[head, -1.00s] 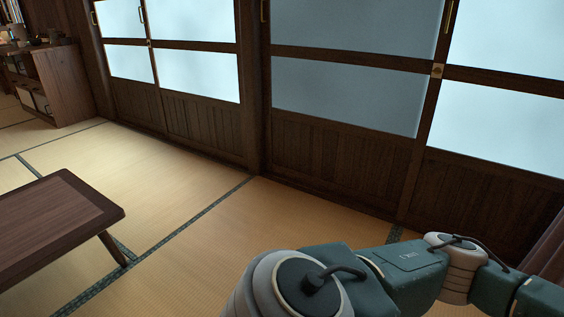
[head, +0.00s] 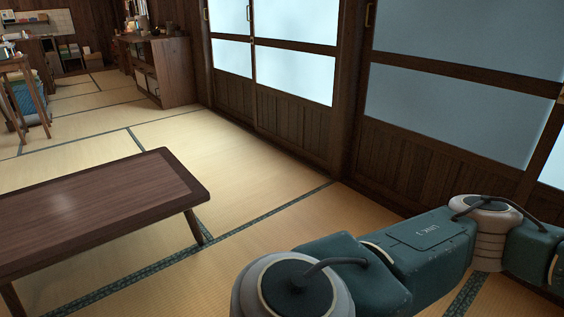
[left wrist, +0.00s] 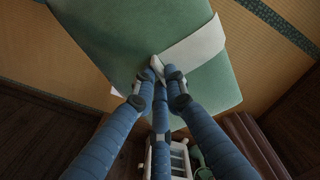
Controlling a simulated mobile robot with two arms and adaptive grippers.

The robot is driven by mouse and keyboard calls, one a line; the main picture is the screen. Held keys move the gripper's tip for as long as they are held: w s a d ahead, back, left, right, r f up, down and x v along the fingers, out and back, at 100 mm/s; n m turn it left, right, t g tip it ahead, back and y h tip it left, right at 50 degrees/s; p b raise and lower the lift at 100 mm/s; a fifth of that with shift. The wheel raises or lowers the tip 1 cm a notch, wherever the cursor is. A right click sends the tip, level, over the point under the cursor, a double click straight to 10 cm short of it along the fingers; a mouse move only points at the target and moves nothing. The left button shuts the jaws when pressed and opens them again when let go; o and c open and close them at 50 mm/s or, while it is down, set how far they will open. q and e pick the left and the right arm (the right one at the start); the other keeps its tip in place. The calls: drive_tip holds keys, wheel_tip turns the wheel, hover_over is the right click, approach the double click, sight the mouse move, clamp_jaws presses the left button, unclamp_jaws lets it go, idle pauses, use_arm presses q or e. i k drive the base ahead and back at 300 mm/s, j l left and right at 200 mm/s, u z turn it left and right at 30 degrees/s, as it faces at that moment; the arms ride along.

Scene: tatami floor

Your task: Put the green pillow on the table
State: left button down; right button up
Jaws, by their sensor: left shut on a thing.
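The green pillow (left wrist: 115,35) fills the upper middle of the left wrist view, with a white band across it. My left gripper (left wrist: 164,78) is shut on its near edge, with the fingertips at the white band. The pillow does not show in the head view. The low dark brown table (head: 95,205) stands at the left of the head view, and its top is bare where it shows. Its left part is cut off by the frame. My right gripper is in neither view.
Sliding doors (head: 300,120) line the right and back. A wooden cabinet (head: 165,72) stands at the back, and a stool with blue items (head: 25,100) is at the far left. Open tatami floor (head: 240,165) lies between the table and the doors.

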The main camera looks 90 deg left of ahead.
sight(68, 223)
drive_tip(key=j+u, duration=0.1)
drive_tip(key=u, duration=0.35)
drive_tip(key=k+j+u, duration=0.1)
drive_tip(key=u, duration=0.35)
drive_tip(key=j+u, duration=0.1)
drive_tip(key=u, duration=0.35)
drive_tip(key=j+u, duration=0.15)
drive_tip(key=u, duration=0.25)
drive_tip(key=j+u, duration=0.1)
drive_tip(key=u, duration=0.35)
drive_tip(key=i+j+u, duration=0.3)
drive_tip(key=j+u, duration=0.15)
drive_tip(key=j, duration=0.2)
drive_tip(key=i+j+u, duration=0.95)
drive_tip(key=i+j, duration=0.4)
drive_tip(key=i, duration=0.1)
